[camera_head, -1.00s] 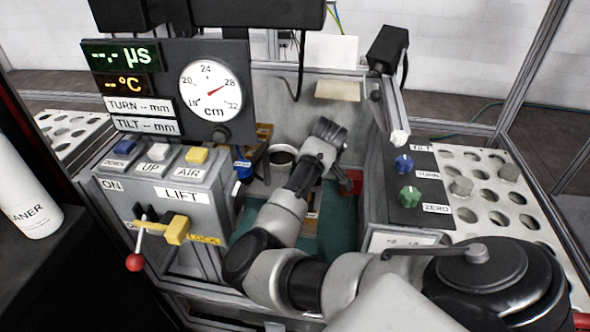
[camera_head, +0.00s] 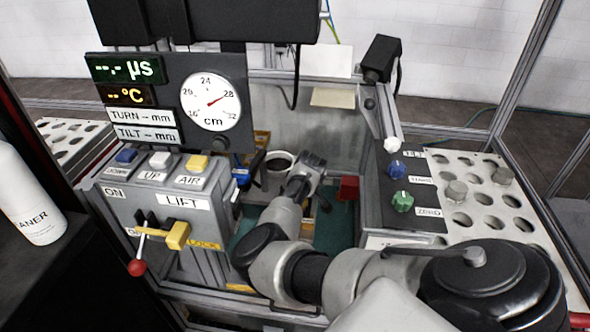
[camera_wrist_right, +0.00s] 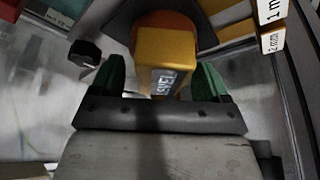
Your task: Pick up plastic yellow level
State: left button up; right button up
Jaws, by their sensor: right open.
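In the right wrist view, a yellow plastic block marked with "LEVEL"-like lettering (camera_wrist_right: 165,58) is between the two green fingers of my right gripper (camera_wrist_right: 164,78). The gripper is open, with a finger on each side of the block. Gaps show beside the fingers, and I cannot tell whether either finger touches it. An orange round part sits behind the block's top. In the head view my right arm reaches into the bay and its wrist end (camera_head: 308,168) is there; the fingers and the level are hidden behind it. My left gripper is not in view.
The lift panel (camera_head: 150,205) with a yellow lever (camera_head: 176,235) stands left of the bay. A knob panel (camera_head: 402,190) and a perforated grey plate (camera_head: 478,232) are on the right. A red block (camera_head: 349,188) is right of my wrist. A black knob (camera_wrist_right: 86,53) is near the left finger.

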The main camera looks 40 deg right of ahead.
jog(key=shift+r, duration=0.1)
jog(key=c, duration=1.1)
jog(key=shift+c, duration=0.3)
jog(key=shift+r, duration=0.1)
